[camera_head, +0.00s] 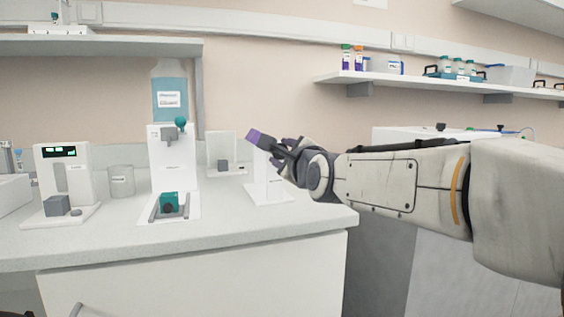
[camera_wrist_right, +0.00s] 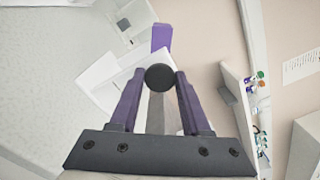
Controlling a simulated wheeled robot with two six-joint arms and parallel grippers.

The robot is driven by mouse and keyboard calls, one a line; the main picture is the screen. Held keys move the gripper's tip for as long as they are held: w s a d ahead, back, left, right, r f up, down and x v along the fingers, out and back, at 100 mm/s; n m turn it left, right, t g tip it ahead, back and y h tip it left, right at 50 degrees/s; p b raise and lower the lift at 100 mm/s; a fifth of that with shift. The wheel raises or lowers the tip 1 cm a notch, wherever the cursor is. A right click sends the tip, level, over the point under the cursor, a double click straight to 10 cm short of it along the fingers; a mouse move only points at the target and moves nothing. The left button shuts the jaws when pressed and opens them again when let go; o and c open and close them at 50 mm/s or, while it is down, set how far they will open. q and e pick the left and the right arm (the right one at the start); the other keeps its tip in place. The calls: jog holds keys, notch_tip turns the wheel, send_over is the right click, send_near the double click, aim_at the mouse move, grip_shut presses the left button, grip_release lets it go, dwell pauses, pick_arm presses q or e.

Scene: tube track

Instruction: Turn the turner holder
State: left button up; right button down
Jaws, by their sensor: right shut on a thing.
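A white stand (camera_head: 268,182) on a white base stands near the right end of the counter; it looks like the turner holder. A purple block (camera_head: 259,137) sits by its top and also shows in the right wrist view (camera_wrist_right: 161,38). My right gripper (camera_head: 284,149) comes in from the right at the top of the stand and hides part of it. In the right wrist view, the purple fingers of my gripper (camera_wrist_right: 160,80) close around a black round knob (camera_wrist_right: 160,77). I cannot tell how far the holder is turned. My left gripper is not in view.
A white dispenser with a blue bottle (camera_head: 170,95) and a teal block (camera_head: 168,201) stands left of the holder. A glass beaker (camera_head: 121,182) and a display device (camera_head: 62,180) are farther left. A wall shelf (camera_head: 440,82) with tubes hangs above my right arm. The counter front is clear.

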jog(key=m+b, duration=0.3)
jog(key=m, duration=0.1)
jog(key=shift+f, duration=0.15)
jog(key=shift+m+b, duration=0.3)
jog(key=shift+m, duration=0.3)
dwell(0.3)
jog(key=shift+c, duration=1.8)
grip_release()
